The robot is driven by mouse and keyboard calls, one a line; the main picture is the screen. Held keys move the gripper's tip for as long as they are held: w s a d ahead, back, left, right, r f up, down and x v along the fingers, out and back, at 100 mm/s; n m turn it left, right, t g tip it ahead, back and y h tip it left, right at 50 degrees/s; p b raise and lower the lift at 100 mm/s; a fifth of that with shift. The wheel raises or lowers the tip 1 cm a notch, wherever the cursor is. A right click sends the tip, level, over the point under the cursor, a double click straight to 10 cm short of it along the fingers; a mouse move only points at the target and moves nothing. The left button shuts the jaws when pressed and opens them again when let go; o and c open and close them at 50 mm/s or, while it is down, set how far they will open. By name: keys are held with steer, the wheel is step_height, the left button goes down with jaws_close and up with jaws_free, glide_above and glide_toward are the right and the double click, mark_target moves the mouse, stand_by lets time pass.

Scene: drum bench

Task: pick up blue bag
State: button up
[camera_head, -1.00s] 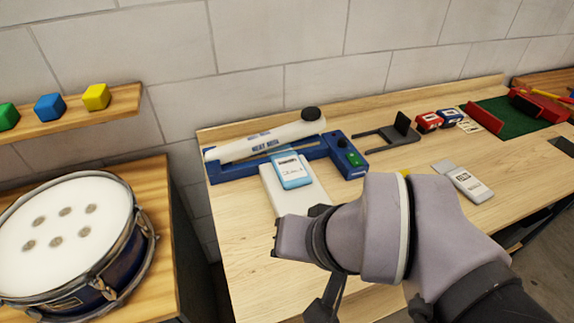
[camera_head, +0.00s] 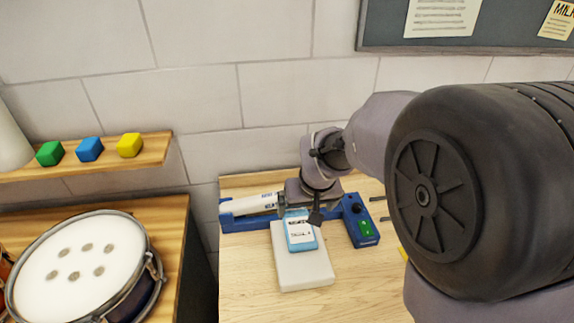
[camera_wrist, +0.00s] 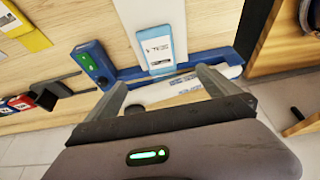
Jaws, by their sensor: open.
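The blue bag (camera_head: 301,243) is a small light-blue packet with a white label. It lies on a white slab (camera_head: 305,272) on the wooden bench. In the wrist view the blue bag (camera_wrist: 158,47) is at top centre, just beyond the fingers. My gripper (camera_head: 312,206) is at the far edge of the bag in the head view, partly covering it. In the wrist view my gripper (camera_wrist: 163,80) is open and empty, with its fingers spread either side of the bag's near end. Whether they touch it cannot be told.
A blue heat sealer (camera_head: 237,224) with a white bar lies behind the slab. Its control box (camera_head: 361,228) has a green switch. A drum (camera_head: 80,265) stands left, below a shelf (camera_head: 100,157) with coloured cubes. My arm hides the bench's right side.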

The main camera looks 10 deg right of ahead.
steer(key=b, duration=0.4)
glide_toward(299, 229)
steer(key=x, duration=0.2)
steer(key=shift+w+a+f, duration=0.1)
steer(key=shift+a+f, duration=0.1)
steer(key=shift+f, duration=0.2)
steer(key=x, duration=0.2)
steer(key=b+x, duration=0.1)
steer(key=x, duration=0.2)
steer(key=shift+w+d+f+b, duration=0.25)
steer(key=shift+w+f+b, duration=0.05)
steer(key=shift+f, duration=0.05)
steer(key=shift+r, duration=0.1)
steer(key=c, duration=1.5)
